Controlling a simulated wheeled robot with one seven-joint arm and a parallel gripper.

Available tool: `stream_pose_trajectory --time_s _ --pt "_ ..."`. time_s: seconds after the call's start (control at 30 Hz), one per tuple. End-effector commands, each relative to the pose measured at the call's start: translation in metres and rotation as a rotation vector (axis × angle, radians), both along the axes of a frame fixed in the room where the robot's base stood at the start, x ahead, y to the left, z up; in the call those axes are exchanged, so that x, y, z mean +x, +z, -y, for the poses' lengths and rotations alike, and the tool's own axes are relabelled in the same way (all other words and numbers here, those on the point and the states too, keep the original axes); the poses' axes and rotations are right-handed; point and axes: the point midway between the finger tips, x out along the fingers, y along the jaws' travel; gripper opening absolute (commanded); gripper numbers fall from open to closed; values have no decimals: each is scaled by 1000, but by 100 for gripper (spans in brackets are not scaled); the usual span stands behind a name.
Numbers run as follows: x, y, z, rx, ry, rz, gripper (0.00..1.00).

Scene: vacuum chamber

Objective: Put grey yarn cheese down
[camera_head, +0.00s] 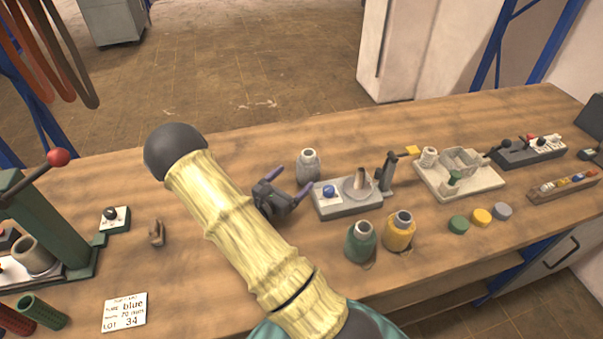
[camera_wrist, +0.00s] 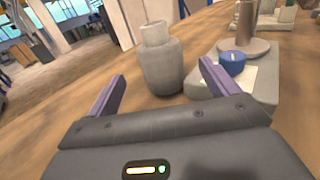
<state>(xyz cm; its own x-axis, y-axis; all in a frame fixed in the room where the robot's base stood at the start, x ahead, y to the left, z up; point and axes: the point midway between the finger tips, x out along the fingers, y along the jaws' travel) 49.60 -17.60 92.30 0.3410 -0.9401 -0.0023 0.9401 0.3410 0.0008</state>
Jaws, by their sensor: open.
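The grey yarn cheese (camera_head: 308,166) stands upright on the wooden bench, just left of a grey winding device. It also shows in the wrist view (camera_wrist: 162,62), beyond and between my fingers. My gripper (camera_head: 289,184) is open, its two purple fingers apart, and points toward the grey cheese. In the wrist view my gripper (camera_wrist: 160,85) has its fingertips on either side of the cheese's lower part in the picture. I cannot tell whether the fingers touch it, but a gap shows beside the left one.
The device (camera_head: 345,205) with a blue button (camera_wrist: 232,62) stands close right of the cheese. Green (camera_head: 360,242) and yellow (camera_head: 399,231) yarn cheeses stand near the bench's front. A label card (camera_head: 125,312) lies front left. The bench behind the grey cheese is clear.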

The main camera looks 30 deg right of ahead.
Motion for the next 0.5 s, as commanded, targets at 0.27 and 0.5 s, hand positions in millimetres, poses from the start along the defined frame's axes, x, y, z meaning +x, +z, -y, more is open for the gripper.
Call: stream_pose_trajectory --time_s 0.27,0.5 --pt "-7 0 -19 1 0 -1 86" --pt "-7 0 -19 1 0 0 86"
